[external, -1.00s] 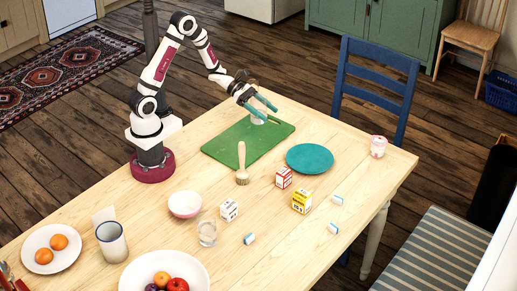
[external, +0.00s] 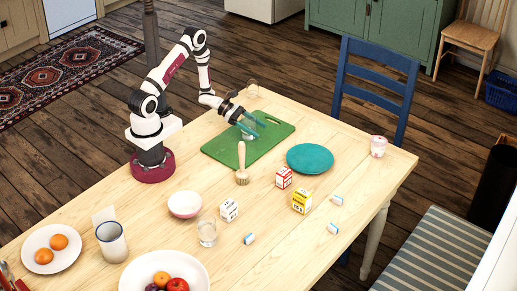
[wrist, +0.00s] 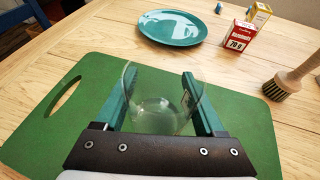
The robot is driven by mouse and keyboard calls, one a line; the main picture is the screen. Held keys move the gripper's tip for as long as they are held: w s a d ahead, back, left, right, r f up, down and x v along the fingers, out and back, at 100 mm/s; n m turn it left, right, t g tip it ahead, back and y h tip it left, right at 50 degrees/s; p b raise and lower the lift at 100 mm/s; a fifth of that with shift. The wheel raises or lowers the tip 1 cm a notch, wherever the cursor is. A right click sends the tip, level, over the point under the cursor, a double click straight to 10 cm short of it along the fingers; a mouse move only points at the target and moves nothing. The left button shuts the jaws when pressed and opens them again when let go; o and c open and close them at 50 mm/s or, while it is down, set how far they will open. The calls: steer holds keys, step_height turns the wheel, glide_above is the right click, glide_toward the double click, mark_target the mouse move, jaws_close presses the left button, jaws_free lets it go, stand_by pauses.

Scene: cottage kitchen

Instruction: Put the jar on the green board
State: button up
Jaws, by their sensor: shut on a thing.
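The jar looks like clear, see-through glass in the wrist view (wrist: 157,112), where it sits between my two teal fingers. My gripper (wrist: 160,82) is shut on its sides. In the external view my gripper (external: 255,126) reaches down over the green board, and the jar (external: 248,133) shows only partly between the fingers. The green board (external: 222,151) lies flat on the table with a handle slot at one end. The jar is over the middle of the board; I cannot tell whether its base touches it.
A wooden brush (external: 241,165) stands by the board's near edge. A teal plate (external: 310,158) lies to its right, with a red box (external: 284,177) and a yellow box (external: 301,200) nearby. The rest of the board is clear.

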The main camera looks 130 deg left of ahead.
steer(key=o, duration=1.5)
steer(key=shift+f, duration=0.1)
steer(key=v, duration=1.2)
steer(key=shift+d, duration=0.1)
